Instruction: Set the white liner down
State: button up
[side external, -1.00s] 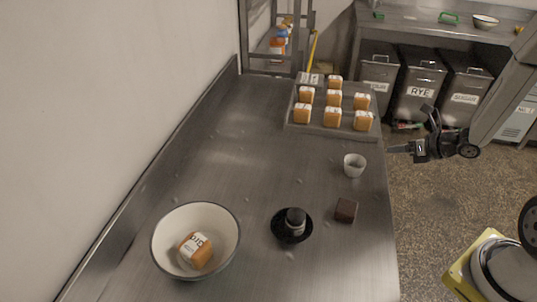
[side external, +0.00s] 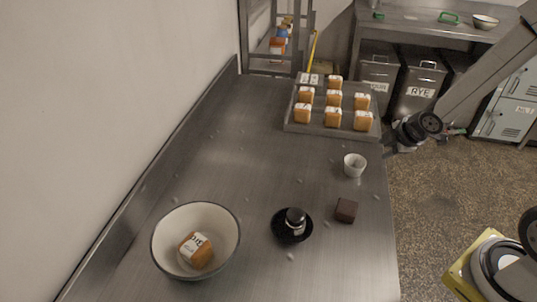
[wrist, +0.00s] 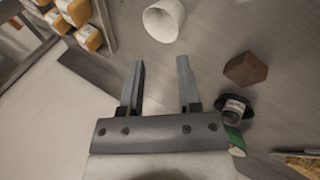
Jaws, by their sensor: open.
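The white liner (side external: 354,166), a small white cup, stands upright on the steel counter near its right edge. It also shows at the top of the wrist view (wrist: 165,18), beyond the fingertips and apart from them. My gripper (wrist: 160,64) is open, with nothing between its two fingers. In the side view my gripper is off the counter's right edge, to the right of the liner, and its fingers are hard to make out.
A tray (side external: 300,128) with several orange labelled blocks is behind the liner. A brown block (side external: 346,210) and a black saucer (side external: 280,232) bearing a black-topped item (side external: 295,221) are in front. A white bowl (side external: 168,252) holds one orange block (side external: 196,250). The counter's middle is clear.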

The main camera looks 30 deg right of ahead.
jog(key=s+a+r+m+g+y, duration=0.1)
jog(key=s+a+r+m+g, duration=0.1)
jog(key=s+a+m, duration=0.5)
jog(key=a+m+g, duration=0.1)
jog(key=a+m, duration=0.2)
jog(key=m, duration=0.3)
jog(key=shift+s+g, duration=0.2)
jog(key=shift+g, duration=0.1)
